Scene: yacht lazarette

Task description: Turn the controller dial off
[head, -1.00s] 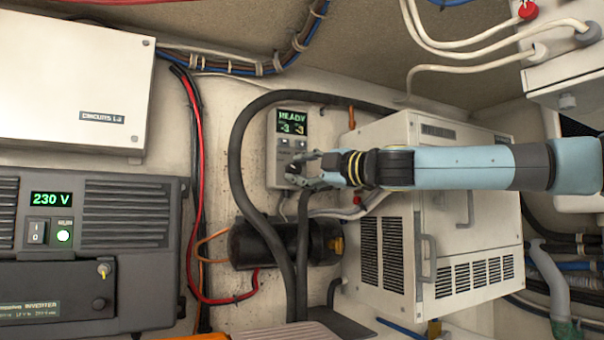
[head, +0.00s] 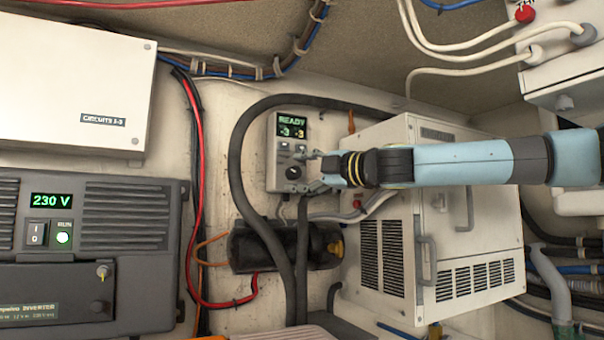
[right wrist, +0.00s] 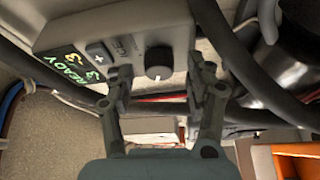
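The controller (head: 273,160) is a pale upright box on the wall with a green-lit display (head: 292,126) reading READY. Its black dial (head: 293,172) is low on the face. My right gripper (head: 308,171) comes in from the right, just beside the dial. In the right wrist view the dial (right wrist: 158,60) shows a white pointer mark and sits ahead of and between the spread fingers of my right gripper (right wrist: 160,88). The fingers are open and appear apart from the dial. My left gripper is in neither view.
A thick black hose (head: 236,150) loops around the controller's left side and top. A white vented cabinet (head: 395,140) stands to the right. A dark cylinder (head: 262,245) is below. The inverter (head: 125,255) reads 230 V at left.

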